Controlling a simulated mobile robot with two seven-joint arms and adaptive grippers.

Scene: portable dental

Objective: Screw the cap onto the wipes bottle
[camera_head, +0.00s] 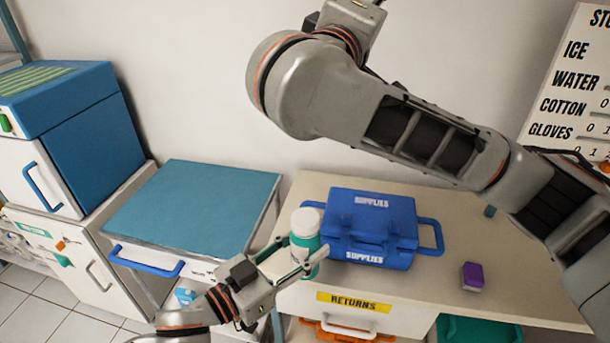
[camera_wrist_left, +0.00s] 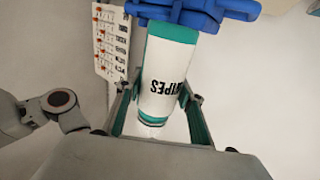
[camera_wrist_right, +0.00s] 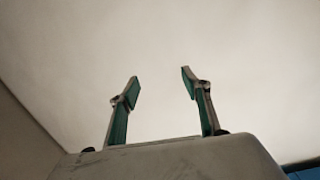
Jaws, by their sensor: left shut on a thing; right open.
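The wipes bottle (camera_head: 306,243), with a white top and teal bands, stands upright on the table in front of the blue case. In the left wrist view the bottle (camera_wrist_left: 165,78) shows its WIPES label between my left fingers. My left gripper (camera_head: 303,262) is shut on the bottle's body from the front left. The white top (camera_head: 306,221) looks like a cap, but I cannot tell how it is seated. My right gripper (camera_wrist_right: 160,74) is open and empty, facing a bare pale surface in the right wrist view. The head view does not clearly show its fingers.
The blue supplies case (camera_head: 370,228) is close behind and right of the bottle. A small purple box (camera_head: 473,277) lies further right on the table (camera_head: 430,287), with free room around it. A blue-topped cabinet (camera_head: 195,205) stands left. My right arm crosses above the table.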

